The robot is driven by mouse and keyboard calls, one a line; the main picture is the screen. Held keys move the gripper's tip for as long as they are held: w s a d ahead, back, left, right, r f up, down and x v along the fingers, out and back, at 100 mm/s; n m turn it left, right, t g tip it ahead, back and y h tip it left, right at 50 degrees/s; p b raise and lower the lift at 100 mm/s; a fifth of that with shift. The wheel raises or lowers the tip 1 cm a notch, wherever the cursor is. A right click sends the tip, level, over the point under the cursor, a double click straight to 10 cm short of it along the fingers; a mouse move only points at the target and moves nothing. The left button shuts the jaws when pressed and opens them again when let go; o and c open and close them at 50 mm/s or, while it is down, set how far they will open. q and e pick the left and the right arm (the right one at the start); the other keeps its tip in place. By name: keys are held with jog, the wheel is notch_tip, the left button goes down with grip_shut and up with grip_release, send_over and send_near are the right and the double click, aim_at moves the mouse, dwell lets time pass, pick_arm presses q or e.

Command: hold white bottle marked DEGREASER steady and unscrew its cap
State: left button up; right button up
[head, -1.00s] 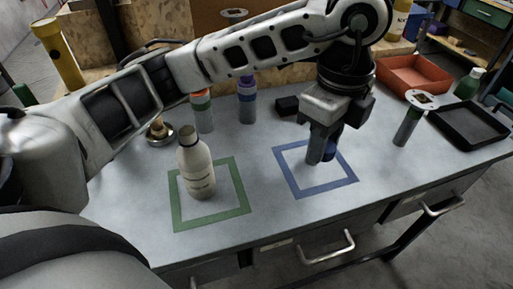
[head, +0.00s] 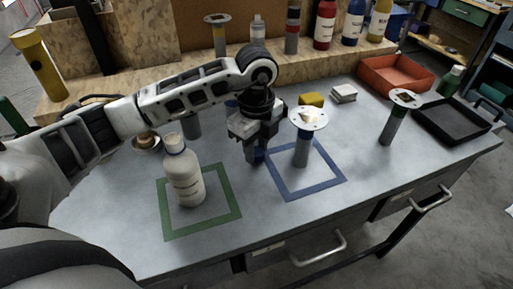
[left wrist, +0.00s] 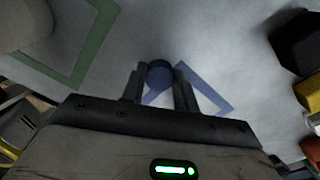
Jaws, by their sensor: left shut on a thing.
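The white bottle (head: 187,178) stands upright inside the green square outline (head: 231,213) on the bench. Its dark lettering is too small to read, and its narrow top is pale grey. My left gripper (head: 257,155) is to the right of the bottle, apart from it, near the left edge of the blue square outline (head: 322,187). It points down and is shut on a small dark blue round thing (left wrist: 160,73), seen between the fingers in the left wrist view. I cannot tell whether this is the bottle's cap. My right gripper is not in view.
A flanged post (head: 302,152) stands in the blue square; another post (head: 390,128) stands further right. A black tray (head: 450,128), orange bin (head: 382,75), yellow block (head: 311,99) and small bowl (head: 146,145) are around. The front of the bench is clear.

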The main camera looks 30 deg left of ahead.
aim_at(256, 151)
pick_arm(q)
jog(key=shift+f, duration=0.55)
jog(key=shift+f, duration=0.25)
jog(key=o, duration=1.1)
jog(key=shift+r, duration=0.1)
notch_tip(256, 151, up, 12)
jog(key=shift+r, duration=0.25)
jog(key=shift+f, duration=0.1)
